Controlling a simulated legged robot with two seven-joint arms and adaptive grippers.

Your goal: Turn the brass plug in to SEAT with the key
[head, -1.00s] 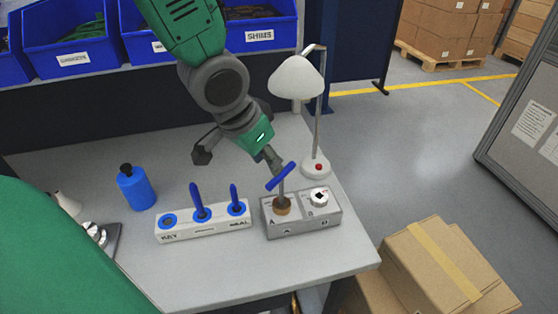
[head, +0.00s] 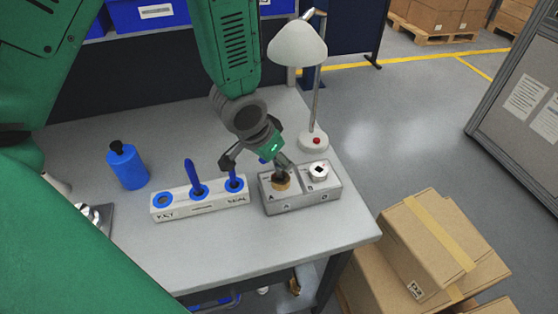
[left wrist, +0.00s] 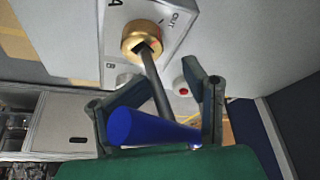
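The brass plug (head: 281,185) sits in side A of the grey block (head: 300,199). In the left wrist view the plug (left wrist: 143,40) has a dark slot and lies near the word OUT. The key's grey shaft (left wrist: 156,88) runs into the plug. Its blue handle (left wrist: 160,131) lies between the fingers of my left gripper (left wrist: 160,110), which look spread on either side of it. In the head view the left gripper (head: 257,163) is over the plug and hides most of the handle. My right gripper is not in view.
A white rack (head: 200,205) left of the block holds two blue-handled tools; its KEY hole looks empty. A silver fitting (head: 319,171) is in side B. A lamp (head: 314,140) stands close behind. A blue bottle (head: 127,168) stands left. The front table is clear.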

